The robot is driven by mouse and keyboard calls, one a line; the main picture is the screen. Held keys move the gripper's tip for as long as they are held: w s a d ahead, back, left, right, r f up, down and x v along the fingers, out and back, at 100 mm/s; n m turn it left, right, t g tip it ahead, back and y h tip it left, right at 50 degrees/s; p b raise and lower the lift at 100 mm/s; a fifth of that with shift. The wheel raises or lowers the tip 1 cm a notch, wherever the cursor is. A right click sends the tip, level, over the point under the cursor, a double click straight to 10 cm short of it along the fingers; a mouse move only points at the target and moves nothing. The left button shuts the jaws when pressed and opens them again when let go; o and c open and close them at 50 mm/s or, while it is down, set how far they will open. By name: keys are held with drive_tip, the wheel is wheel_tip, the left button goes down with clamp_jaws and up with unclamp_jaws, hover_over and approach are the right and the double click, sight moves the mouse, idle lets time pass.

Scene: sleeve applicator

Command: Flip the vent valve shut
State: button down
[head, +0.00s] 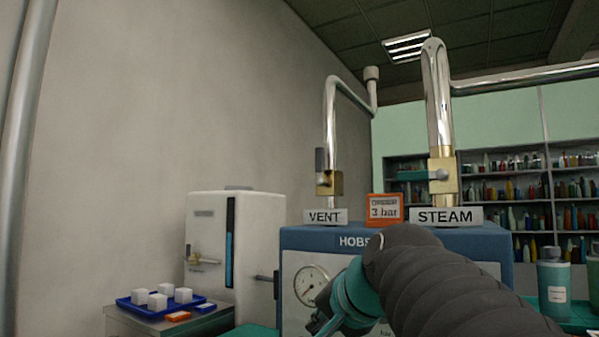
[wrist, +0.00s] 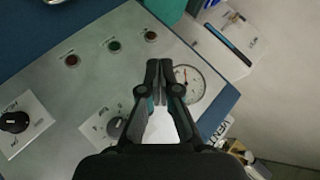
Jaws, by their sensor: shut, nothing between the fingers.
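The vent valve (head: 331,183) is a brass body on the silver pipe above the VENT label (head: 325,216). Its grey handle (head: 319,160) stands upright, in line with the pipe. In the wrist view the VENT label (wrist: 219,131) is at the lower right, and the valve handle cannot be made out clearly. My gripper (wrist: 163,68) is shut and empty, in front of the machine's panel beside the pressure gauge (wrist: 190,84). In the head view my arm covers part of the panel, and my gripper is low, well below the vent valve and apart from it.
The steam valve (head: 441,180), with a teal handle (head: 412,176) pointing left, stands right of the vent. An orange 3 bar sign (head: 384,207) sits between them. A white cabinet (head: 258,250) and blue tray (head: 205,309) are at left. Air around the vent valve is free.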

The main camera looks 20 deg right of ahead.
drive_tip(key=d+r+m+t+h, duration=0.1)
drive_tip(key=d+r+m+t, duration=0.2)
drive_tip(key=r, duration=1.1)
drive_tip(key=d+r+m+t+h, duration=0.1)
drive_tip(key=d+r+m+t, duration=0.2)
drive_tip(key=r, duration=1.1)
drive_tip(key=d+m, duration=0.2)
drive_tip(key=d, duration=0.3)
drive_tip(key=shift+w+m+b, duration=0.25)
drive_tip(key=shift+m+b, duration=0.05)
drive_tip(key=shift+b, duration=0.05)
drive_tip(key=p, duration=0.2)
approach(321, 167)
drive_tip(key=w+d, duration=0.4)
drive_tip(key=d, duration=0.1)
drive_tip(key=shift+w+a+r, duration=0.2)
drive_tip(key=shift+w+a, duration=0.35)
drive_tip(key=shift+w, duration=0.3)
drive_tip(key=shift+w+a+r, duration=0.2)
drive_tip(key=shift+w+a, duration=0.4)
drive_tip(key=shift+w, duration=0.2)
drive_tip(key=shift+a, duration=0.1)
